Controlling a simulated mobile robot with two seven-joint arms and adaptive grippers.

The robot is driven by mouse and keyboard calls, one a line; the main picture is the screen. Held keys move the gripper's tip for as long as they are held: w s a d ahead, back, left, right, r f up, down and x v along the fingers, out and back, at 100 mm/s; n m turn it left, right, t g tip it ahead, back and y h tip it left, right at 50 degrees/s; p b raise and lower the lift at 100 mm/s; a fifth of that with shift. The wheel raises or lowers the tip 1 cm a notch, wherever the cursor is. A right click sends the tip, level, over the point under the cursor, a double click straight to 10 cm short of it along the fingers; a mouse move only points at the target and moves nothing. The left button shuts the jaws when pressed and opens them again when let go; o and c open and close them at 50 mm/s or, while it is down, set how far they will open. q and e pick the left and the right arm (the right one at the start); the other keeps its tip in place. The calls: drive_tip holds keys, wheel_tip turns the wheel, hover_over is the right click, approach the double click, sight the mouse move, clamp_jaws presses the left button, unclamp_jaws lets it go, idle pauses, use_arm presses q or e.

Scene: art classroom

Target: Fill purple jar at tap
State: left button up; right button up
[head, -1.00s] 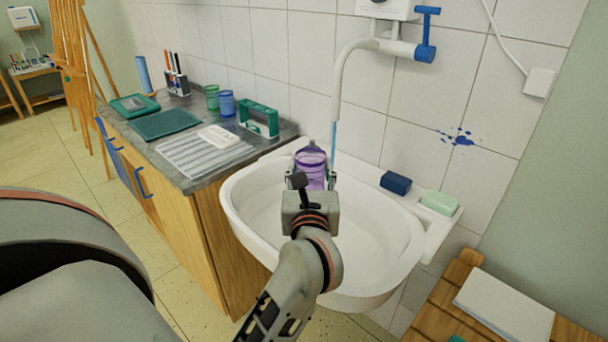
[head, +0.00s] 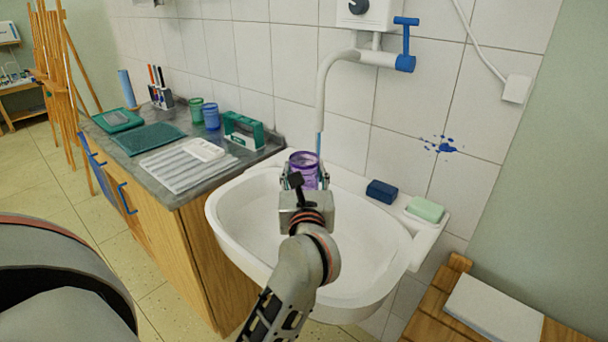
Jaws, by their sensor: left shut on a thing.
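The purple jar (head: 303,168) is see-through and held about upright over the back of the white sink (head: 228,222). My left gripper (head: 306,183) is shut on the jar, its fingers on either side. The tap (head: 322,92) has a white spout and a blue lever (head: 405,45). A thin blue stream of water (head: 319,143) falls from the spout at the jar's right rim. I cannot tell whether it enters the jar or passes behind it. The water level inside is not clear. My right gripper is not in view.
A blue sponge (head: 382,191) and a green soap bar (head: 425,209) lie on the sink's right ledge. The counter (head: 185,193) at left holds a green cup (head: 196,109), a blue cup (head: 211,117) and trays. A wooden stool (head: 428,318) stands at lower right.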

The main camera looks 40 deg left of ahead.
use_arm(q)
drive_tip(key=shift+w, duration=0.1)
drive_tip(key=w+a, duration=0.1)
drive_tip(key=w, duration=0.6)
idle(0.7)
drive_tip(key=shift+w, duration=0.1)
idle(6.4)
